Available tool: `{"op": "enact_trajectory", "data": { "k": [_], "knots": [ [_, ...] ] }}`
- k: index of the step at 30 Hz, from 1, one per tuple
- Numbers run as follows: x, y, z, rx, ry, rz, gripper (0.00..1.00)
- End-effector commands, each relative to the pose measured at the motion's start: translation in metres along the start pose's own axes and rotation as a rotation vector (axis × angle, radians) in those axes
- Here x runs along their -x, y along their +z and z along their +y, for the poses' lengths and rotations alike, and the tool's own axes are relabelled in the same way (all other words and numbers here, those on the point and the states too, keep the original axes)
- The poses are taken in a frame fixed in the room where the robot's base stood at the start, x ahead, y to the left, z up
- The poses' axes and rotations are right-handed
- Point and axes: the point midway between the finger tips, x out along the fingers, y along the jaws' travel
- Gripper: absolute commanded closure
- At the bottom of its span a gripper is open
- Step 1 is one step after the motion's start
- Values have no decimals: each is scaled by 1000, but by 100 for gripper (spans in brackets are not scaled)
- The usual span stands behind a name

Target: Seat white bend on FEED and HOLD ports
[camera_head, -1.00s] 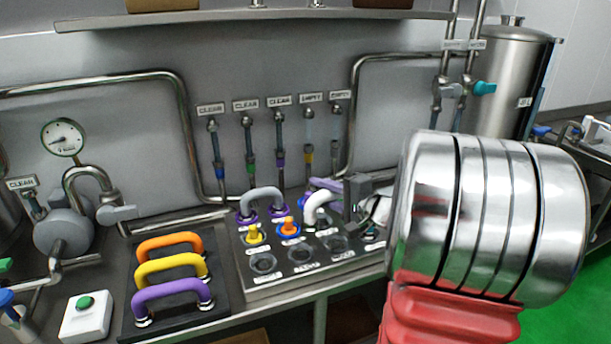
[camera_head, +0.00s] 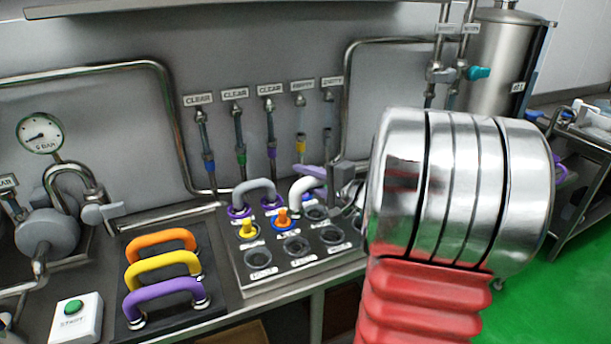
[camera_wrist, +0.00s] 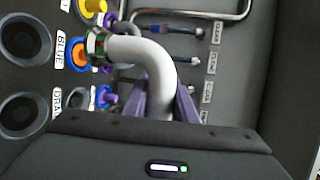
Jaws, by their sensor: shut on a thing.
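The white bend (camera_head: 306,186) is in my gripper (camera_head: 329,173), above the back right of the port panel (camera_head: 238,278) in the head view. In the wrist view the bend (camera_wrist: 158,68) lies between the purple fingers of my gripper (camera_wrist: 162,104), with its banded collar end (camera_wrist: 97,46) pointing left over the ports. I cannot tell whether that end touches a port. The FEED and HOLD labels are not readable. A grey bend (camera_head: 257,186) stands on purple-ringed ports at the panel's back left. A yellow plug (camera_head: 247,230) and an orange plug (camera_head: 283,219) sit in front of it.
Orange, yellow (camera_head: 163,264) and purple bends stand on a dark rack to the left. A white START button box (camera_head: 75,316) is at the front left. Hoses hang on the wall behind the panel. My arm covers the panel's right side.

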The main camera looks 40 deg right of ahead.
Motion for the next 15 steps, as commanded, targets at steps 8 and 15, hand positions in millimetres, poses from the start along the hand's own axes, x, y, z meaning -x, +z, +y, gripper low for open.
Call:
{"op": "enact_trajectory", "data": {
  "k": [8, 15],
  "knots": [
    [-3, -2, 17, -2, -1, 1, 100],
    [-6, -3, 33, -2, -2, 1, 100]
  ]
}}
